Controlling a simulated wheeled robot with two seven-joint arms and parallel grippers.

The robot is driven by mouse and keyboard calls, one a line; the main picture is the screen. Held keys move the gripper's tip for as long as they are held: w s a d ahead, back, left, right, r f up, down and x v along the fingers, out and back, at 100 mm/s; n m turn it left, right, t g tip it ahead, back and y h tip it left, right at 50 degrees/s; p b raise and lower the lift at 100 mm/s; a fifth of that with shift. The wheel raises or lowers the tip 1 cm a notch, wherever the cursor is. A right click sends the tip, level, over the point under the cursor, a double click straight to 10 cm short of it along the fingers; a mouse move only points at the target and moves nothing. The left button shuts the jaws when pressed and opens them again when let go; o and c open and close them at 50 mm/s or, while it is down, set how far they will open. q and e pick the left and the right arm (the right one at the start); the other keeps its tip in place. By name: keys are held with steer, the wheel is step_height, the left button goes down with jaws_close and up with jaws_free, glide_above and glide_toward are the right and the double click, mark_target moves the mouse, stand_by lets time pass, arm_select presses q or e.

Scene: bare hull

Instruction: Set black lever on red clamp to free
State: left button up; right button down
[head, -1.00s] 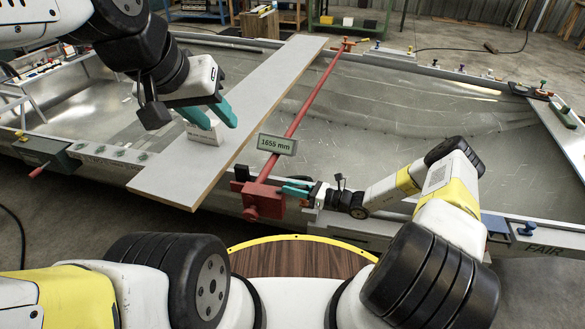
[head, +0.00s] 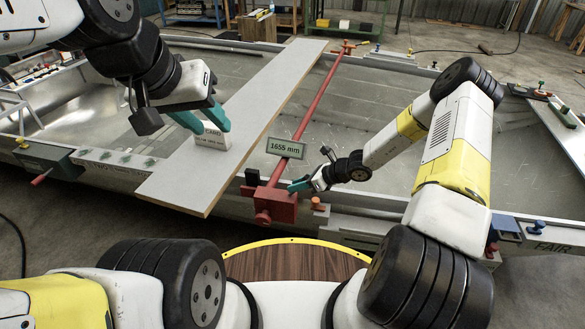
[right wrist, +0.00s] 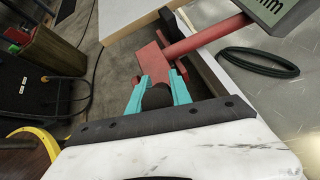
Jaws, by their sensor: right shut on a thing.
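The red clamp (head: 276,206) sits at the near end of a long red bar (head: 312,112) that reaches across the hull. My right gripper (head: 298,186) is at the right side of the clamp's body. The right wrist view shows its teal fingers (right wrist: 159,88) on both sides of a dark rounded piece, seemingly the black lever (right wrist: 157,97), with the red clamp (right wrist: 151,62) just beyond. The lever's exact angle is hidden by the fingers.
The grey plank (head: 190,185) lies across the hull left of the red bar, with the white card block (head: 212,138) on it. A sign reading 1655 mm (head: 287,148) stands over the bar. A blue clamp (head: 508,228) is on the near edge at right.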

mark_target(287, 196)
steer(key=a+h, duration=0.1)
steer(key=h, duration=0.2)
steer(key=a+r+g+h, duration=0.1)
steer(key=shift+w+a+h, duration=0.3)
steer(key=shift+w+a, duration=0.05)
steer(key=shift+w+a+f+h, duration=0.15)
steer(key=shift+a+h, duration=0.2)
steer(key=shift+h, duration=0.45)
steer(key=shift+g, duration=0.3)
steer(key=c, duration=1.2)
jaws_free()
steer(key=shift+a, duration=0.1)
steer(key=shift+o, duration=0.2)
steer(key=v, duration=0.7)
steer(key=shift+r, duration=0.35)
